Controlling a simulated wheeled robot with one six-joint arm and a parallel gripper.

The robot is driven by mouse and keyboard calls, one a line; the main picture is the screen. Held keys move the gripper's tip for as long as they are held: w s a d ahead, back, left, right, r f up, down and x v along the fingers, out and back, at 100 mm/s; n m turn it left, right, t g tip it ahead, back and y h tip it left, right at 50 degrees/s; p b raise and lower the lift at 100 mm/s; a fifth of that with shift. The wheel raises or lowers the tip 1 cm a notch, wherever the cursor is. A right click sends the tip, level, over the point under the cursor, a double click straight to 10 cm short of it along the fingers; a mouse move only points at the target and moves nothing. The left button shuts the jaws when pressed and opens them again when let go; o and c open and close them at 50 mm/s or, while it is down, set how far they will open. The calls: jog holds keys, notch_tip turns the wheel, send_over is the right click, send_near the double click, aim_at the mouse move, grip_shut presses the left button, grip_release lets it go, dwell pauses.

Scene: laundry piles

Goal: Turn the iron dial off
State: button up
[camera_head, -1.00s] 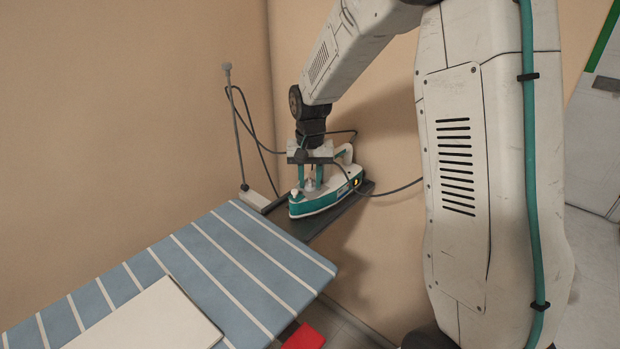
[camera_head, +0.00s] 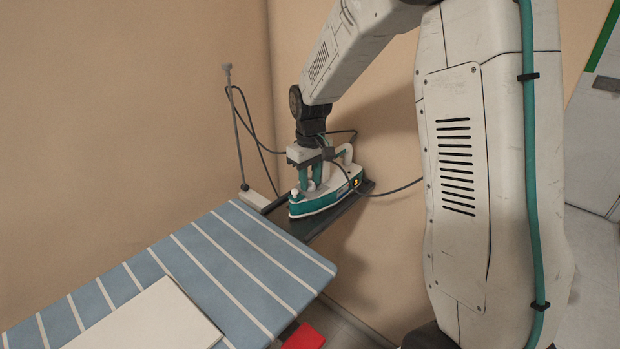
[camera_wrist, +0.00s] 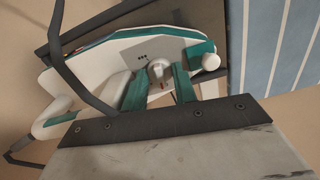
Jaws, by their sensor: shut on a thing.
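The iron (camera_head: 326,194) is white and teal and stands on the dark rest at the end of the ironing board; a small yellow light shows at its rear. It also fills the upper part of the wrist view (camera_wrist: 112,52). The iron dial (camera_wrist: 159,69) is a pale round knob on top of the iron, with a small red mark near it. My gripper (camera_wrist: 160,86) points down over the iron, its two teal fingers shut on the dial from both sides. In the head view my gripper (camera_head: 314,176) hides the dial.
The blue and white striped ironing board (camera_head: 240,262) stretches to the lower left with a white folded cloth (camera_head: 150,318) on it. A thin post (camera_head: 238,130) with a cord rises behind the iron. A red thing (camera_head: 304,338) lies below the board.

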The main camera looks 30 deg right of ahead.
jog(key=shift+n, duration=0.6)
jog(key=o, duration=1)
